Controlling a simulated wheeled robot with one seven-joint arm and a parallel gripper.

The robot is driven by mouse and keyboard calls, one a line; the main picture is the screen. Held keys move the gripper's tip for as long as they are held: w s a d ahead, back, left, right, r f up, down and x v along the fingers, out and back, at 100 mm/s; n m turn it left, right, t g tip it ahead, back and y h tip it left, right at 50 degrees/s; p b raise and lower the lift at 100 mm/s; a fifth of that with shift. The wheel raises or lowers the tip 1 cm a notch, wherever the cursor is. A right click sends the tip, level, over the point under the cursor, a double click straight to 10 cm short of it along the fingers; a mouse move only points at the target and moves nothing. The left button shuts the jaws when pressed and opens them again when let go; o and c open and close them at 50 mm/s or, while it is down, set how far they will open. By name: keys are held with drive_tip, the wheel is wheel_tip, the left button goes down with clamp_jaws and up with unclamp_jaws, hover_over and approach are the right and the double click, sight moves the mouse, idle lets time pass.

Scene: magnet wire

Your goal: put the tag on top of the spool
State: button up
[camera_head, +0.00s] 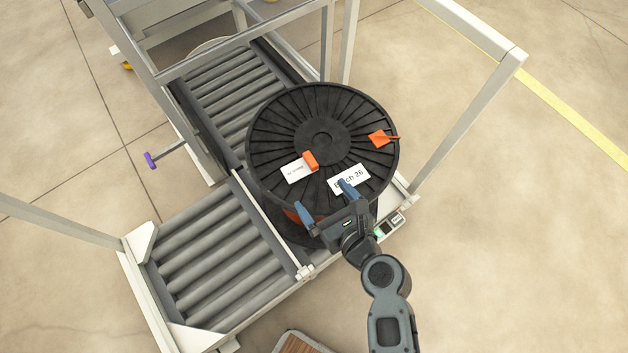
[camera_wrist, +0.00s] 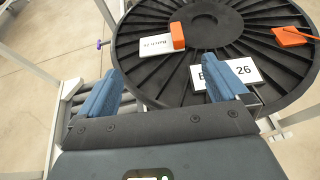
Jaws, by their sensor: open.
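The black ribbed spool (camera_head: 270,125) stands upright on the roller conveyor, its round top flange facing up. On the flange lies a white tag with an orange block at one end (camera_head: 296,171), its text upside down in the wrist view (camera_wrist: 158,46). A larger white card reading "Batch 26" (camera_head: 357,176) lies nearer the rim; my right finger partly covers it in both views. My gripper (camera_head: 325,200) is open and empty above the flange's near edge, its blue fingers apart. In the wrist view, the fingers (camera_wrist: 165,68) frame the rim and part of the card.
An orange piece (camera_head: 380,138) with a thin stem lies on the flange's right side. Grey rollers (camera_head: 215,260) and a metal frame (camera_head: 468,110) surround the spool. A small control box (camera_head: 390,225) sits at the frame's near right. A purple-tipped lever (camera_head: 151,160) sticks out left.

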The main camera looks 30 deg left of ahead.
drive_tip(key=v, duration=0.3)
drive_tip(key=shift+d+r, duration=0.1)
drive_tip(key=shift+d, duration=0.1)
drive_tip(key=shift+s+d, duration=0.1)
drive_tip(key=s+d+r+n+t+h, duration=0.2)
drive_tip(key=s+d+n+t+h, duration=0.25)
drive_tip(key=d, duration=0.65)
drive_tip(key=s+d+r+n+t+h, duration=0.1)
drive_tip(key=s+d+r+n+h, duration=0.15)
drive_tip(key=s+d+n, duration=0.6)
drive_tip(key=s+d+r+n+t+h, duration=0.1)
drive_tip(key=s+d+r+n, duration=0.3)
drive_tip(key=r, duration=0.5)
drive_tip(key=s+d+r+n+t+h, duration=0.2)
drive_tip(key=s+d+r+n, duration=0.3)
drive_tip(key=r, duration=0.4)
drive_tip(key=shift+d+r+n+h, duration=0.4)
drive_tip(key=shift+d+n+h, duration=0.35)
drive_tip(key=shift+n+h, duration=0.15)
